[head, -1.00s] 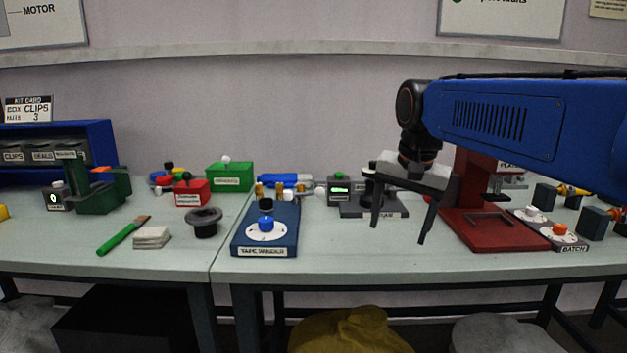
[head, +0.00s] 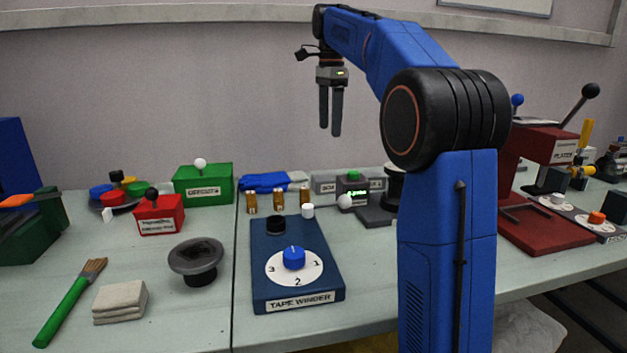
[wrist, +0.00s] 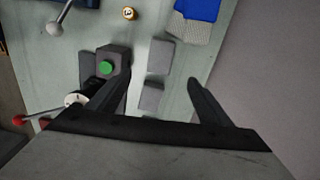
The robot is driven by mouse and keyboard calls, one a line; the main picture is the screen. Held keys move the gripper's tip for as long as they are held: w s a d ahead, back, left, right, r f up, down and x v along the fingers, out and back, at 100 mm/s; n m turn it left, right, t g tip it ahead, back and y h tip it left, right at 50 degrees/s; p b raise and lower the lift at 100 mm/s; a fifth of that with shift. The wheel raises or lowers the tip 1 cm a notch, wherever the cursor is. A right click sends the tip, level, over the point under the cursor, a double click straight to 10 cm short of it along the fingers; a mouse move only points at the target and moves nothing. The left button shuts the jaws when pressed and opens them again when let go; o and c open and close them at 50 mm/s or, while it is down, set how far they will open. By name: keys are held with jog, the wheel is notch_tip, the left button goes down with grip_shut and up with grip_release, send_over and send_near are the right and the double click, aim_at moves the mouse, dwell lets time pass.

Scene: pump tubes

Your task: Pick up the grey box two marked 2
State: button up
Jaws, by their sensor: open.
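Two small grey boxes stand at the back of the table, near the wall. In the head view the left grey box (head: 323,181) has a white label whose number I cannot read. The right grey box (head: 376,183) is partly hidden behind a green-button unit. In the wrist view I see their plain tops: one grey box (wrist: 159,58) near the blue cloth, another grey box (wrist: 151,97) closer to my palm. I cannot tell which is marked 2. My gripper (head: 330,131) is open, empty and pointing down, well above the boxes; its fingers (wrist: 157,72) also show in the wrist view.
The green-button unit (head: 352,190) stands just in front of the boxes. The tape winder (head: 297,262) is in front. A red press (head: 535,210) stands right.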

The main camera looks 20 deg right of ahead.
send_over(328, 176)
jog(key=f, duration=1.1)
jog(key=shift+w+f, duration=0.2)
jog(key=shift+w, duration=0.05)
jog(key=shift+s+f, duration=0.15)
jog(key=shift+f, duration=1.35)
jog(key=shift+s+f, duration=0.1)
jog(key=shift+f, duration=1.35)
jog(key=c, duration=1.2)
jog(key=shift+c, duration=0.2)
